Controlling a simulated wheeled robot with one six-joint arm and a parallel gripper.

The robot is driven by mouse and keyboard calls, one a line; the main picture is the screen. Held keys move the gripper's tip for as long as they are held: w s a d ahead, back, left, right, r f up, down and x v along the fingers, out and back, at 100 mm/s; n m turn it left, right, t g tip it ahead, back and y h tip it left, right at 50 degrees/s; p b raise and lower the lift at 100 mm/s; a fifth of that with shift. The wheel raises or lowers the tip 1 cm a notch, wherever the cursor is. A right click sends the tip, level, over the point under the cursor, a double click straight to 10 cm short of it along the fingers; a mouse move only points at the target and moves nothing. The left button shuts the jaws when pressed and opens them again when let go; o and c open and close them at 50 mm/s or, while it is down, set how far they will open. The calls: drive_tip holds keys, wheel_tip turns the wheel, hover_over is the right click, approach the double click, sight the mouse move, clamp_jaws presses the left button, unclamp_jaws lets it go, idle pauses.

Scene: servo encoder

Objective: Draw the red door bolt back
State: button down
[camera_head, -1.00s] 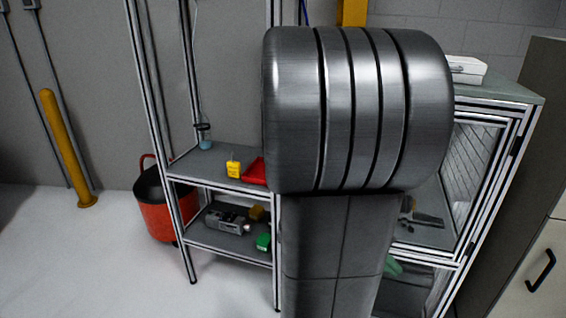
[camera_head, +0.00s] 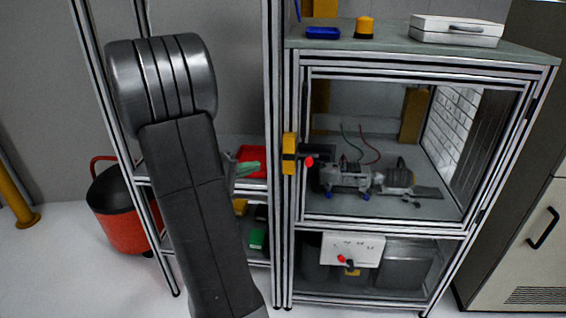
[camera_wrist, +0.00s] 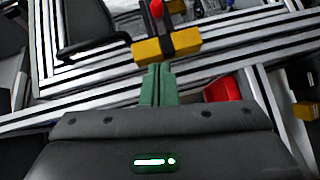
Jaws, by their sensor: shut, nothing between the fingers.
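The door bolt has a red knob (camera_head: 308,161) and a black bar, beside a yellow block (camera_head: 289,153) on the left post of the glazed cabinet. In the wrist view the red knob (camera_wrist: 156,8) is at the top edge, beyond the yellow block (camera_wrist: 167,47). My gripper (camera_wrist: 158,72) is shut and empty, its green fingers pointing at the block's near edge. I cannot tell whether they touch it. In the head view the green fingertips (camera_head: 248,168) show left of the post, apart from the knob; my arm hides the rest of the gripper.
The cabinet door frame (camera_head: 380,222) closes off a compartment with a motor assembly (camera_head: 355,178) and wires. A red tray (camera_head: 252,157) lies on the open shelf left of the post. A blue tray (camera_head: 322,33) and white case (camera_head: 455,30) stand on the cabinet top.

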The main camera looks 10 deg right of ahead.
sight(307, 163)
drive_tip(key=shift+d, duration=0.15)
drive_tip(key=x, duration=0.4)
drive_tip(key=s+p+x, duration=0.1)
drive_tip(key=x, duration=0.3)
drive_tip(key=s+d+x, duration=0.1)
drive_tip(key=x, duration=0.3)
drive_tip(key=shift+s+d+f, duration=0.1)
drive_tip(key=shift+d+f, duration=0.1)
drive_tip(key=shift+d, duration=0.3)
drive_tip(key=shift+d+f, duration=0.1)
drive_tip(key=d+b, duration=0.1)
drive_tip(key=s+d+b, duration=0.1)
drive_tip(key=b, duration=0.1)
drive_tip(key=shift+d, duration=0.4)
